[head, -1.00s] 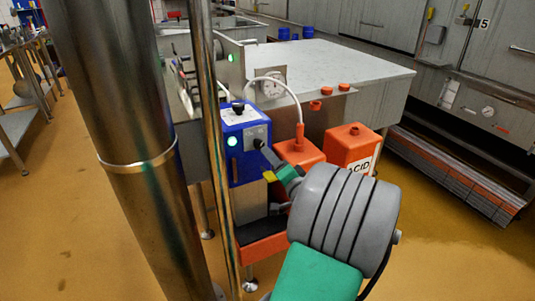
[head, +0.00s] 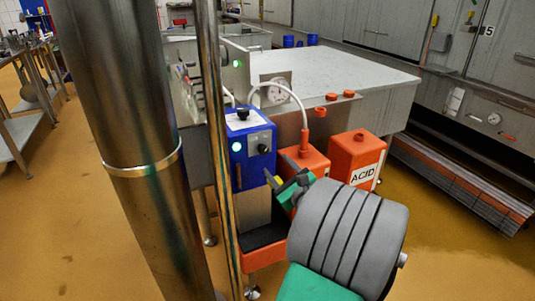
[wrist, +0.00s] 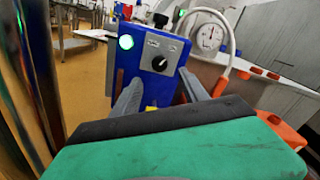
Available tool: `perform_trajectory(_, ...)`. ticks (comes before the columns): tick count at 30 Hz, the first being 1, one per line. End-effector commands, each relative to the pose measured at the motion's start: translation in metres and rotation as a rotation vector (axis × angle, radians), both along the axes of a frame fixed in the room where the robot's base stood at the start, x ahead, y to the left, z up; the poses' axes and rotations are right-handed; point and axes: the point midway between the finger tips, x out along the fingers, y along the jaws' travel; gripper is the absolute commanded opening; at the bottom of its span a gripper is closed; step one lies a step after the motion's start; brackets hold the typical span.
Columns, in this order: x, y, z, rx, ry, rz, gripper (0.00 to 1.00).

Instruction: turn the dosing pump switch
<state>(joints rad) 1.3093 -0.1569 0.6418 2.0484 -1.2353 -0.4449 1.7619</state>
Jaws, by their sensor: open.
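The dosing pump (head: 238,172) is a blue box with a lit green lamp (head: 236,146) on its front. Its switch (head: 262,148) is a round black knob on a grey plate, also seen in the wrist view (wrist: 159,63) with a pale mark on it. I cannot tell which setting it points to. My gripper (head: 273,183) is in front of the pump, lower than the switch and apart from it. In the wrist view my gripper (wrist: 161,88) shows its two grey fingers spread, with nothing between them and the switch beyond their tips.
A second black knob (head: 242,114) sits on top of the pump. Orange canisters stand to the right, one labelled ACID (head: 355,160). A white hose (head: 300,110) arches behind the pump near a gauge (head: 276,93). A steel post (head: 216,150) stands close on the left.

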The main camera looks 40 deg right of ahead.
Motion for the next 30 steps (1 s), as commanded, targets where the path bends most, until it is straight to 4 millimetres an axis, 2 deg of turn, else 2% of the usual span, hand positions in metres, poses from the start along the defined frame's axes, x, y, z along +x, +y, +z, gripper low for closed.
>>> perform_trajectory(3,0.000,0.001,0.000,0.302,-0.087,0.004,0.52)
perform_trajectory(7,0.001,0.001,-0.001,0.458,-0.133,0.005,0.52)
perform_trajectory(11,0.014,-0.002,-0.002,0.477,-0.136,0.009,0.52)
perform_trajectory(18,0.059,-0.014,-0.002,0.474,-0.137,0.009,0.52)
perform_trajectory(21,0.070,-0.019,-0.002,0.474,-0.137,0.006,0.52)
perform_trajectory(30,0.075,-0.021,0.000,0.473,-0.138,0.003,0.52)
